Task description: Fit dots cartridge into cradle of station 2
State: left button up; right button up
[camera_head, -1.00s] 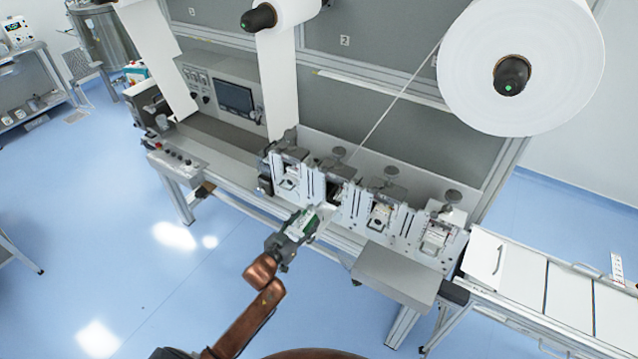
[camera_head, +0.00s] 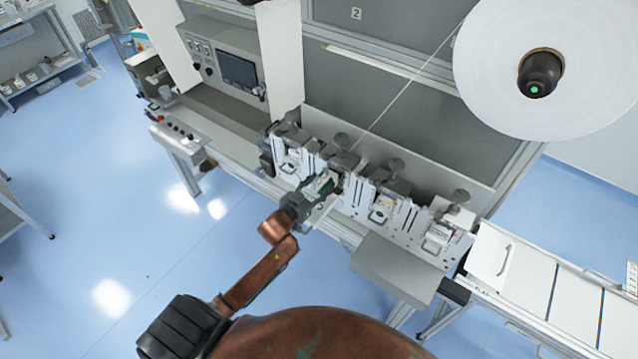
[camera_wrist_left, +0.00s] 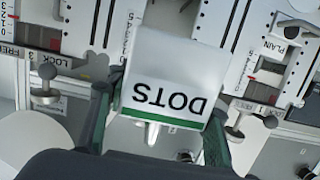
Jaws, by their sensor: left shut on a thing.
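The dots cartridge is a white block lettered DOTS with a green edge. It fills the middle of the left wrist view (camera_wrist_left: 172,78), where its lettering appears upside down. My left gripper (camera_head: 323,187) is shut on it, with a finger on each side. In the head view the gripper is at the second station from the left (camera_head: 338,165) of the row. The cartridge and gripper cover most of that station's cradle, so I cannot tell whether the cartridge touches it. My right gripper is not in view.
The first station (camera_head: 291,160) stands close on the left. The third (camera_head: 383,207) and fourth (camera_head: 440,237) stand to the right and hold white parts. A PLAIN cartridge (camera_wrist_left: 286,45) sits to the right in the wrist view. Clamp knobs (camera_head: 396,165) stand behind the row.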

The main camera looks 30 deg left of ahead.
pick_arm(q)
jog(key=shift+s+a+f, duration=0.1)
jog(key=shift+s+f, duration=0.15)
jog(key=shift+f, duration=0.1)
jog(key=shift+f+b, duration=0.35)
jog(key=shift+b, duration=0.1)
notch_tip(320, 180, down, 2)
jog(key=shift+w+f+b, duration=0.15)
jog(key=shift+f+b, duration=0.05)
jog(key=shift+b, duration=0.5)
jog(key=shift+f+b, duration=0.55)
jog(key=shift+f, duration=0.25)
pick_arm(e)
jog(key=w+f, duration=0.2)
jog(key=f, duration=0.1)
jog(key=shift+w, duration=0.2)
pick_arm(q)
jog(key=shift+p, duration=0.8)
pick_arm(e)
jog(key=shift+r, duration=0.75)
pick_arm(q)
jog(key=shift+f+b, duration=1.05)
jog(key=shift+f, duration=0.7)
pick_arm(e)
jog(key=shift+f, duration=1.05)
